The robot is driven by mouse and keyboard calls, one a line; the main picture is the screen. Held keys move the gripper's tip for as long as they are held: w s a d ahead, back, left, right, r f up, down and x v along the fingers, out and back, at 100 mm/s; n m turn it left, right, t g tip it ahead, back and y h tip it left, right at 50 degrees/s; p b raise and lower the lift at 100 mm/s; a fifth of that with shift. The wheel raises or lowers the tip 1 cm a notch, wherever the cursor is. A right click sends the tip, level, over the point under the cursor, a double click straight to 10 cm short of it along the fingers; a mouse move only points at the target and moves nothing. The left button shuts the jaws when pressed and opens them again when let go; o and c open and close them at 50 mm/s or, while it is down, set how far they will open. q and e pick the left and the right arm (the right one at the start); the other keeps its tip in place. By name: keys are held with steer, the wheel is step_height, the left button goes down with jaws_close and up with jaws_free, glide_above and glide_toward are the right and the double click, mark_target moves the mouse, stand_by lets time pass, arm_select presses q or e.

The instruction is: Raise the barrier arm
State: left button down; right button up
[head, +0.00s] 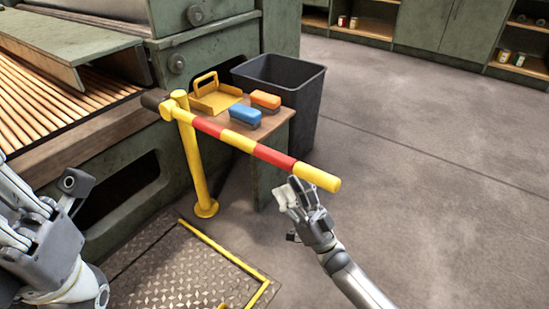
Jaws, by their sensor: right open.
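The barrier arm (240,141) is a red and yellow striped bar. It is mounted near the top of a yellow post (195,160) and has a dark end piece (154,99) past the post. The bar lies about level and runs toward the front right, ending in a yellow tip. My right gripper (300,188) is open and empty, just below the bar near that tip; I cannot tell whether it touches. At the left edge, parts of my left arm show, and the state of that gripper's fingers is not clear (70,195).
A small wooden table (272,125) behind the bar holds a blue brush (245,116), an orange brush (265,100) and a yellow dustpan (213,97). A black bin (300,80) stands behind it. A green machine (120,140) fills the left. The floor at right is clear.

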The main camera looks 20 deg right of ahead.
mark_target(274, 157)
steer(key=b+x, duration=0.1)
steer(key=x, duration=0.8)
steer(key=shift+b, duration=0.4)
jaws_close()
